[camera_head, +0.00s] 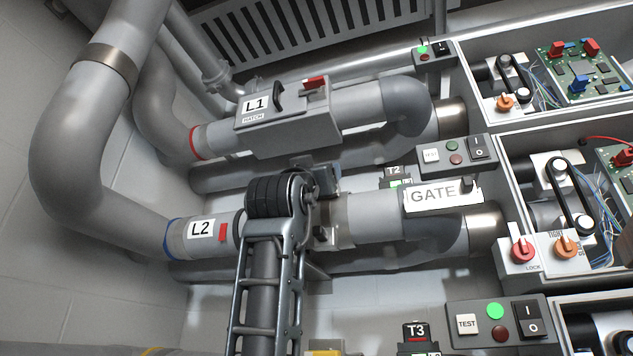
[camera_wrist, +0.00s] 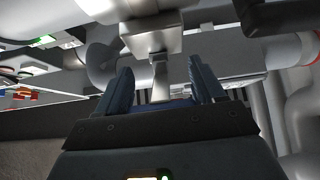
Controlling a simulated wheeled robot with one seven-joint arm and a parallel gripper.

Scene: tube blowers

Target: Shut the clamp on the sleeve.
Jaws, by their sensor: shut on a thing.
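In the wrist view, my gripper (camera_wrist: 160,70) has its two blue fingers on either side of a narrow metal lever (camera_wrist: 158,85) and is shut on it. The lever, apparently the clamp's, hangs from a pale metal block (camera_wrist: 150,38). In the head view, my arm's black ribbed joint crosses the L2 pipe (camera_head: 200,232) and hides most of the clamp area. A dull metal sleeve (camera_head: 340,222) shows on that pipe just right of my arm. The lever cannot be made out there, so its angle against the sleeve is unclear.
The L1 pipe with its hatch box (camera_head: 290,120) runs above and behind. A white GATE plate (camera_head: 443,197) sits right of my arm. Open control boxes with knobs (camera_head: 522,250) and wiring line the right side. A switch panel (camera_head: 497,322) stands at lower right.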

